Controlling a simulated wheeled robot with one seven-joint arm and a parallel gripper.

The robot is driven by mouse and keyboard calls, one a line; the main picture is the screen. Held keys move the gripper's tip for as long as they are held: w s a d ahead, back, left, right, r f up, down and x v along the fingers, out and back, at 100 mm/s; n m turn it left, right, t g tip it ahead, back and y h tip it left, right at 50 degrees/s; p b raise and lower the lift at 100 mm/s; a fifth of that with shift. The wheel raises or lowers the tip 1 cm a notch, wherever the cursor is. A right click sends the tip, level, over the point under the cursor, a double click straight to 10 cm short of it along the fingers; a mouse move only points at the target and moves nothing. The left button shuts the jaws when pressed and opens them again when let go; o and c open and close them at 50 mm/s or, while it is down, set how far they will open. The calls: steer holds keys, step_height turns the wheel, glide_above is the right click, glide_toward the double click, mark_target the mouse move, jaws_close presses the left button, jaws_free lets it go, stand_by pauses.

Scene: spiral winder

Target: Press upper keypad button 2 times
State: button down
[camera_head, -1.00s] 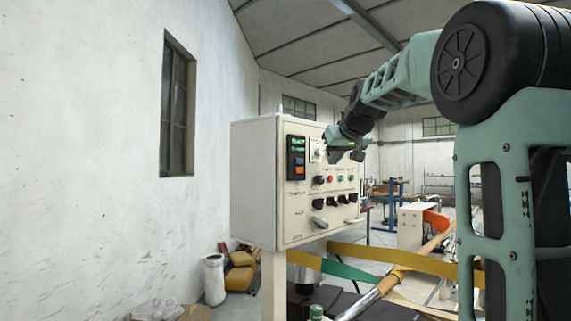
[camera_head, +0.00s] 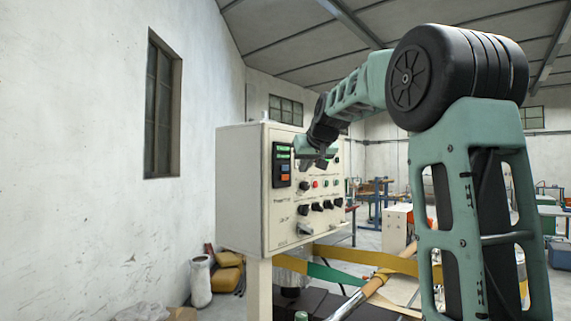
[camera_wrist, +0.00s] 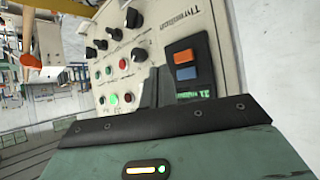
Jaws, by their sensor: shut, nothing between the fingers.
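The keypad (camera_head: 275,166) is a black unit at the left of the control box front, with green display lines on top. Its upper button is blue (camera_head: 285,169); an orange button (camera_head: 284,180) sits below it. In the wrist view the panel appears turned over, with the blue button (camera_wrist: 187,73) nearer the display and the orange button (camera_wrist: 185,57) beyond it. My gripper (camera_head: 309,161) is shut and empty, just right of the keypad in the head view. Its dark fingers (camera_wrist: 159,74) point at the panel beside the keypad. I cannot tell whether they touch it.
The cream control box (camera_head: 240,190) also carries several knobs (camera_head: 317,207) and small coloured buttons (camera_wrist: 114,99) close to my fingers. Yellow and green belts (camera_head: 340,277) and a long roller (camera_head: 352,300) run below the box. A white wall stands at the left.

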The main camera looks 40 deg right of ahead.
mark_target(285, 168)
steer(key=shift+w+a+p, duration=0.15)
steer(key=shift+w+p, duration=0.5)
steer(key=shift+w, duration=1.1)
steer(key=shift+w, duration=0.1)
stand_by(0.6)
steer(key=shift+w, duration=0.35)
steer(key=shift+w+a+p, duration=0.1)
steer(key=shift+w+p, duration=0.25)
steer(key=shift+w, duration=0.05)
stand_by(0.7)
steer(key=shift+s, duration=0.15)
steer(key=shift+s+b, duration=0.55)
steer(key=shift+s, duration=0.15)
